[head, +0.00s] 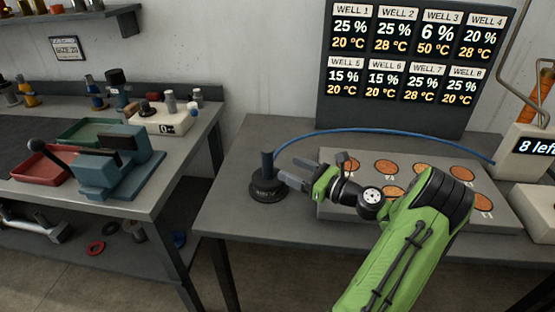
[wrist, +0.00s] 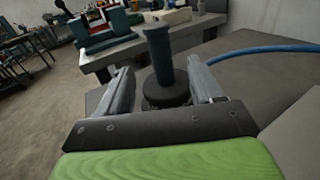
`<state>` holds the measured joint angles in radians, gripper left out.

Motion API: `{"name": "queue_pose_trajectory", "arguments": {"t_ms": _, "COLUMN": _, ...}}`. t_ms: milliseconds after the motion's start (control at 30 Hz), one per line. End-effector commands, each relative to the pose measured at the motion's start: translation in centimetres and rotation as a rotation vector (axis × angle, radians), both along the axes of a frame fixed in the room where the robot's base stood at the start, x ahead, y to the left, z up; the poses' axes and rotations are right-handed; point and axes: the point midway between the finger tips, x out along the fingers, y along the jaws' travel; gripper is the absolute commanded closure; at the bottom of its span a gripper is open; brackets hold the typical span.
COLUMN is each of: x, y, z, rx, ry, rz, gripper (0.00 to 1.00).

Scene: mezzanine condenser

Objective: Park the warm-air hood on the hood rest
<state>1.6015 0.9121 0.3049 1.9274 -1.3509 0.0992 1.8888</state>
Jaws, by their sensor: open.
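The warm-air hood (head: 267,162), a dark upright post-like handle above a round black disc, stands at the left part of the table. A black round base with white lettering, which looks like the hood rest (head: 268,194), is under it. The hood (wrist: 160,55) stands upright in the wrist view, with the dark base (wrist: 155,102) partly hidden below. My gripper (head: 288,170) is open just right of the handle. In the wrist view, the fingers of my gripper (wrist: 160,78) lie one on each side of the handle, with gaps; I see no contact.
A blue hose (head: 380,131) arcs behind a grey plate (head: 330,210) with several copper-coloured wells. A display board (head: 415,65) lists well readings. A counter reading "8 left" (head: 535,147) is at right. A left bench (head: 120,200) holds trays and a blue-grey fixture.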

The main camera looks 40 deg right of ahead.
Motion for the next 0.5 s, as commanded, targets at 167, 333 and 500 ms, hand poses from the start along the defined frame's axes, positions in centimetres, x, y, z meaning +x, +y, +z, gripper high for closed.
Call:
{"name": "queue_pose_trajectory", "arguments": {"t_ms": 167, "x": -1.0, "y": -0.1, "z": 0.0, "rx": 0.000, "ry": 0.000, "rz": 0.000, "gripper": 0.35}}
{"name": "queue_pose_trajectory", "arguments": {"t_ms": 333, "x": 1.3, "y": 3.6, "z": 0.1, "rx": -0.163, "ry": 0.071, "rz": 0.110, "gripper": 0.35}}
{"name": "queue_pose_trajectory", "arguments": {"t_ms": 500, "x": 4.3, "y": 15.5, "z": -0.2, "rx": -0.774, "ry": 0.237, "rz": 0.506, "gripper": 0.35}}
